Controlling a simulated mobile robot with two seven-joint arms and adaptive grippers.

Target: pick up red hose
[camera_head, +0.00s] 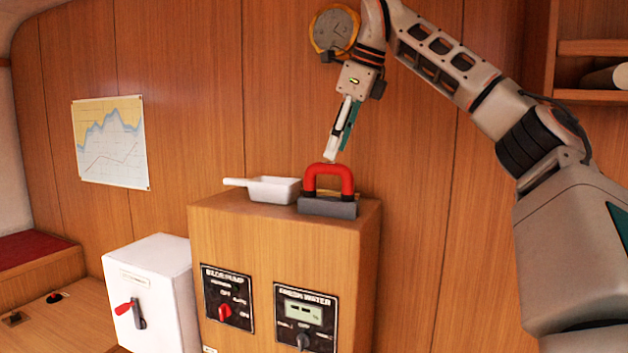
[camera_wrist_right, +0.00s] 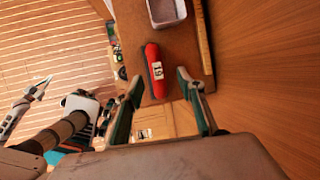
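The red hose (camera_head: 329,181) is a thick red arch on a dark grey base (camera_head: 328,208), on top of the wooden cabinet. My right gripper (camera_head: 338,151) is just above it in the head view, pointing down. In the right wrist view, the red hose (camera_wrist_right: 153,70), with a white label, lies between and beyond the open fingers of my right gripper (camera_wrist_right: 159,80). The fingers hold nothing. My left gripper (camera_wrist_right: 38,88) shows small at the left of the right wrist view; its opening is unclear. It is outside the head view.
A white scoop-like tray (camera_head: 272,189) stands just left of the hose on the cabinet (camera_head: 350,262). A wood-panelled wall is close behind. A white box (camera_head: 168,260) with a red-handled switch stands lower left.

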